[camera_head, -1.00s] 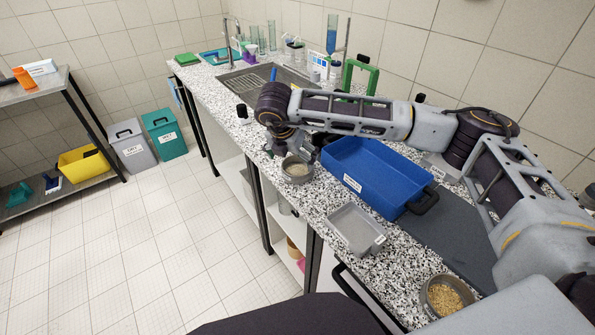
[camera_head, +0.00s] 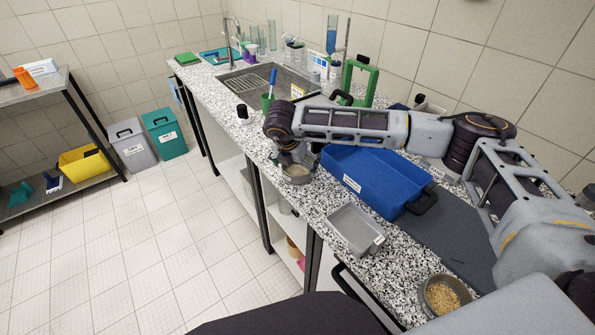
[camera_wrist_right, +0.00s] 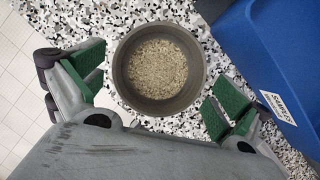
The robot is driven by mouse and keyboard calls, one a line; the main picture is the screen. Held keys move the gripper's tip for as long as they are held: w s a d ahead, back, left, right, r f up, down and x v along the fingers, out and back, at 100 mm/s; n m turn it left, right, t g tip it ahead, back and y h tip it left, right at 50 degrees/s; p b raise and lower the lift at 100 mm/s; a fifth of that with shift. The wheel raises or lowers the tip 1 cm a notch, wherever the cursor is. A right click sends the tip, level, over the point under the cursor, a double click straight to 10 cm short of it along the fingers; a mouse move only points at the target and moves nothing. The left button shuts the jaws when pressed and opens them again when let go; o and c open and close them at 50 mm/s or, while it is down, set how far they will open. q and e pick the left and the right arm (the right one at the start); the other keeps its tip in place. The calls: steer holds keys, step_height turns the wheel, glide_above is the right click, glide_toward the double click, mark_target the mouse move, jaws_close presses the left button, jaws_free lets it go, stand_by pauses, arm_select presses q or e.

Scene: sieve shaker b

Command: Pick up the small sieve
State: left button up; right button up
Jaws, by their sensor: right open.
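The small sieve (camera_head: 297,173) is a round grey pan with grainy contents, standing on the speckled counter left of the blue tray. In the right wrist view the small sieve (camera_wrist_right: 118,68) lies ahead of and between the fingers. My right gripper (camera_head: 293,158) is above it in the head view and partly hides it. In the right wrist view my right gripper (camera_wrist_right: 155,100) is open, with green pads on either side of the sieve and apart from it. My left gripper is not in view.
The blue tray (camera_head: 372,178) stands right of the sieve, close to the right finger. A grey square pan (camera_head: 355,229) and a round pan of yellowish grain (camera_head: 443,296) stand nearer on the counter. The counter's front edge is close on the left.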

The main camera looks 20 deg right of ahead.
mark_target(298, 172)
steer(key=shift+x, duration=1.35)
steer(key=c, duration=0.8)
steer(key=shift+r, duration=0.2)
step_height(298, 172, up, 10)
steer(key=shift+f+b, duration=0.15)
steer(key=shift+b, duration=0.3)
